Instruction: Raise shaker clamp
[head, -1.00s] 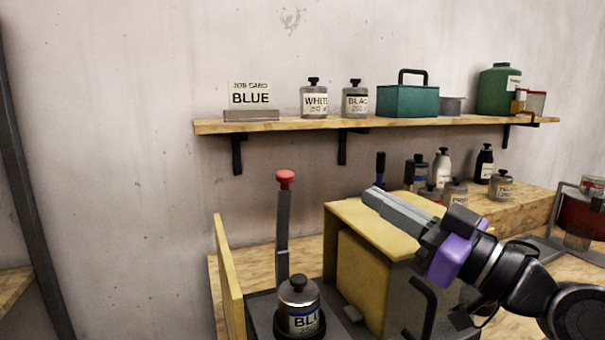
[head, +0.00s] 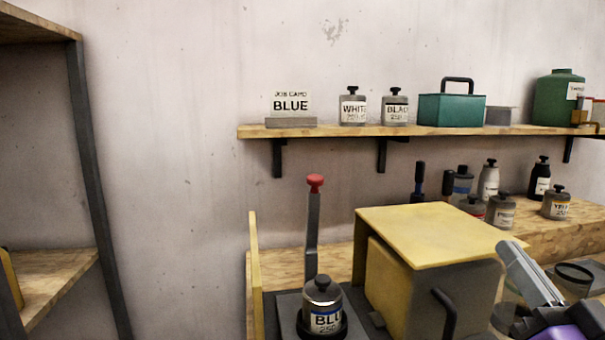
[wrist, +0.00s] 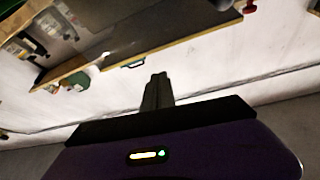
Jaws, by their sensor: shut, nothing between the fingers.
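The shaker (head: 435,265) is a yellow and grey machine on the bench, with a yellow side plate at its left. Its clamp lever (head: 312,235) stands upright with a red knob (head: 315,183) on top. A grey tin labelled "BLU" (head: 323,300) sits in a dark round holder in front of the lever. My gripper (head: 512,252) is at the lower right of the head view, right of the shaker and apart from the lever. Its grey fingers are together and empty. In the wrist view the shut fingers (wrist: 157,90) point towards the wall.
A wall shelf (head: 350,131) holds a "JOB CARD BLUE" sign (head: 290,104), WHITE and BLACK tins, a teal box (head: 452,106) and a green container (head: 560,98). Several bottles and tins stand on the bench behind the shaker. A shelving rack (head: 80,180) is at the left.

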